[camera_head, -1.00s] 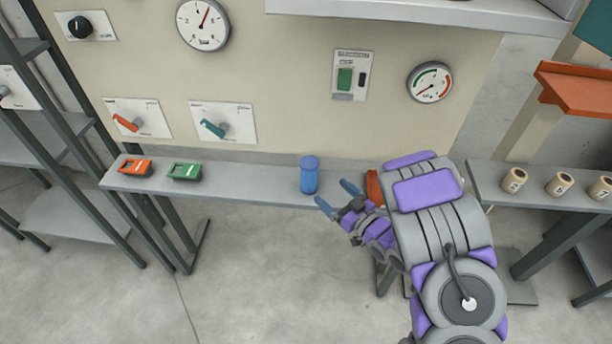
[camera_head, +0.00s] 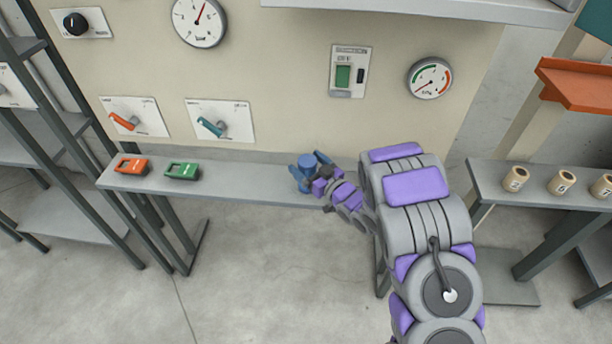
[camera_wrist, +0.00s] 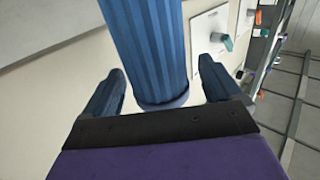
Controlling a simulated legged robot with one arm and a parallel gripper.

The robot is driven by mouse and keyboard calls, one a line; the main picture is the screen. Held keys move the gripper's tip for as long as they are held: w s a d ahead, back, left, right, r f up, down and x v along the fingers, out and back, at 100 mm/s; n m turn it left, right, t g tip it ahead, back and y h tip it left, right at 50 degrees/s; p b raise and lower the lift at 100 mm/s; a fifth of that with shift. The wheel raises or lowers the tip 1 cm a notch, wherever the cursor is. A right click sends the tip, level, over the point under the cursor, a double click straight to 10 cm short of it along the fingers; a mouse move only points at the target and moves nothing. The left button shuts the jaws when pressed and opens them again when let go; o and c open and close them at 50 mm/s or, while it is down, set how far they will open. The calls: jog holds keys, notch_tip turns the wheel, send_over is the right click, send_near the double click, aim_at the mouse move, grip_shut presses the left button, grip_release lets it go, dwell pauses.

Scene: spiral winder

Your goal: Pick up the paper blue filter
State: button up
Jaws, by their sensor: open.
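The blue filter (camera_head: 307,162) is a ribbed cylinder standing upright on the narrow grey shelf (camera_head: 225,180) below the wall panel. In the wrist view the filter (camera_wrist: 150,45) rises between the two blue fingers, with its rimmed end near the dark palm edge. My gripper (camera_head: 310,170) is at the filter in the head view and hides part of it. In the wrist view my gripper (camera_wrist: 162,92) is open, one finger on each side of the filter, with a visible gap on both sides.
An orange device (camera_head: 132,165) and a green device (camera_head: 182,171) lie on the shelf to the left. Wall switches (camera_head: 220,122) and gauges (camera_head: 430,78) are behind. Several beige spools (camera_head: 562,183) stand on a separate shelf at right.

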jog(key=shift+x, duration=1.05)
jog(key=shift+w, duration=0.1)
jog(key=shift+a, duration=0.25)
jog(key=c, duration=0.3)
jog(key=shift+d, duration=0.25)
jog(key=c, duration=0.6)
jog(key=shift+c, duration=1.2)
